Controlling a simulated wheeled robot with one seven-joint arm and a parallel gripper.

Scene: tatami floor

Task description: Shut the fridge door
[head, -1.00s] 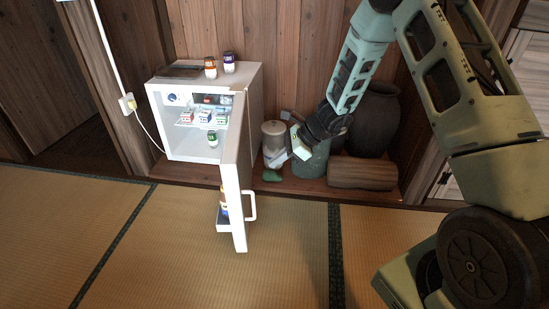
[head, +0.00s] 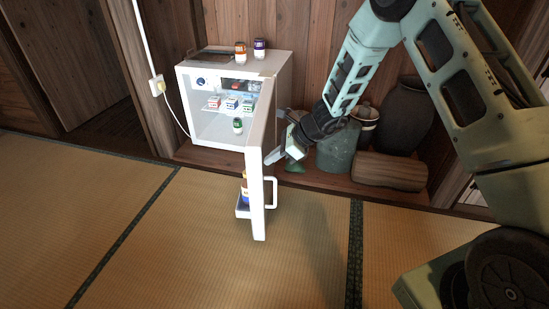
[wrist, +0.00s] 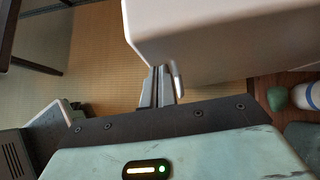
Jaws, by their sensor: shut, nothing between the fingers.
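The small white fridge (head: 285,90) stands on the wooden ledge against the wall. Its door (head: 257,195) is wide open, swung out toward me over the tatami, with its edge facing me. The door's handle (head: 274,191) is on its right side. My gripper (head: 270,158) is shut and empty, just right of the door's outer face and above the handle. In the wrist view, the fingers (wrist: 162,86) are close together beside the white door (wrist: 220,35). I cannot tell whether they touch it.
Small cartons (head: 231,104) and a jar (head: 238,126) are inside the fridge; a bottle (head: 245,188) is in the door shelf. Two jars stand on top. A green bin (head: 338,150), a dark pot (head: 405,115) and a log (head: 390,171) are at right. Front tatami is clear.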

